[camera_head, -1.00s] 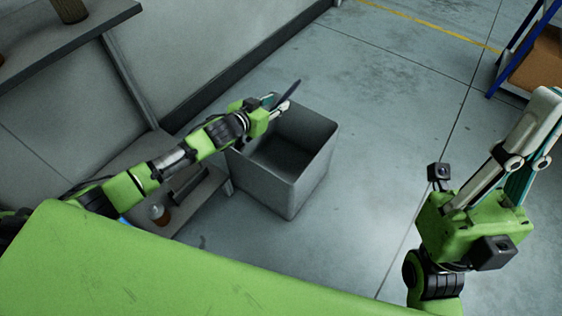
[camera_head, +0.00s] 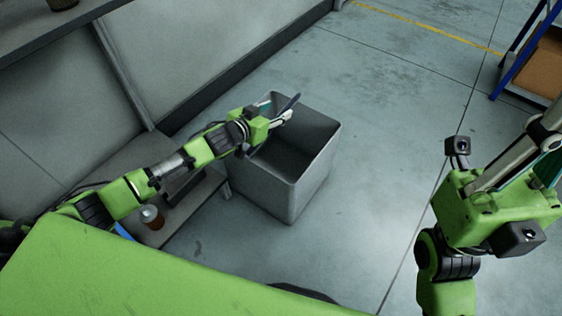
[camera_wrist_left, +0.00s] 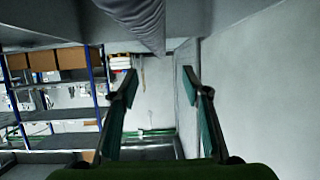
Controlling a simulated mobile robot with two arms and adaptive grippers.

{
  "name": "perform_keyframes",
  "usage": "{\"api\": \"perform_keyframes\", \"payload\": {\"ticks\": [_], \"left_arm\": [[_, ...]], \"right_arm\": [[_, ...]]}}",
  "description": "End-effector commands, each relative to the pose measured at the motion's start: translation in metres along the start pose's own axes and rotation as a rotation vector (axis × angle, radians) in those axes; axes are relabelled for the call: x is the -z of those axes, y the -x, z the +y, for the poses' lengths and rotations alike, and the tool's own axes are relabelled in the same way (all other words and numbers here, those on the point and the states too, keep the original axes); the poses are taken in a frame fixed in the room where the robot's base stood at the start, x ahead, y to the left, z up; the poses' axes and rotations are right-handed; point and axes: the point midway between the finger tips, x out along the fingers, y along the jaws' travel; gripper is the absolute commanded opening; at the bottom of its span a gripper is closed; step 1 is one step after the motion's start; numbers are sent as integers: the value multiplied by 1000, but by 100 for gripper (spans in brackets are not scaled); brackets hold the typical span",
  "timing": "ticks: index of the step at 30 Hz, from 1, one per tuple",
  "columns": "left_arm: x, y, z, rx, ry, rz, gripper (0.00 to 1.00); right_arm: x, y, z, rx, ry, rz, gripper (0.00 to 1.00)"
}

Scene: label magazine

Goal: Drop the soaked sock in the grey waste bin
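The grey waste bin (camera_head: 318,170) stands open on the floor beside a low bench. My left gripper (camera_head: 285,108) reaches over the bin's far left part, at its open top. In the left wrist view its two teal-lined fingers (camera_wrist_left: 160,76) are spread, with nothing between them. A grey, knit-textured tube that looks like the sock (camera_wrist_left: 135,16) shows at that view's top edge, apart from the fingers and partly cut off. I cannot make the sock out in the head view. My right gripper (camera_head: 545,130) is at the right edge, fingertips cut off, far from the bin.
A low bench (camera_head: 206,191) with a small brown jar (camera_head: 151,217) stands left of the bin, under my left arm. A grey shelf (camera_head: 90,12) is at upper left. A blue rack with a cardboard box (camera_head: 540,68) is at upper right. The floor right of the bin is clear.

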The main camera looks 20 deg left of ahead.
Motion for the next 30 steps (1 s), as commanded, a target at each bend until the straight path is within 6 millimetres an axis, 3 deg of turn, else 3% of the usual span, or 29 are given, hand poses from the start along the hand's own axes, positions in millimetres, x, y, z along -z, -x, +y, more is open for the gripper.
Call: {"api": "perform_keyframes", "payload": {"ticks": [14,30], "left_arm": [[-2,7,0,1,0,-3,50],[-2,99,0,1,0,-4,50]], "right_arm": [[0,0,0,0,0,-1,0],[0,0,0,0,0,-1,0]]}}
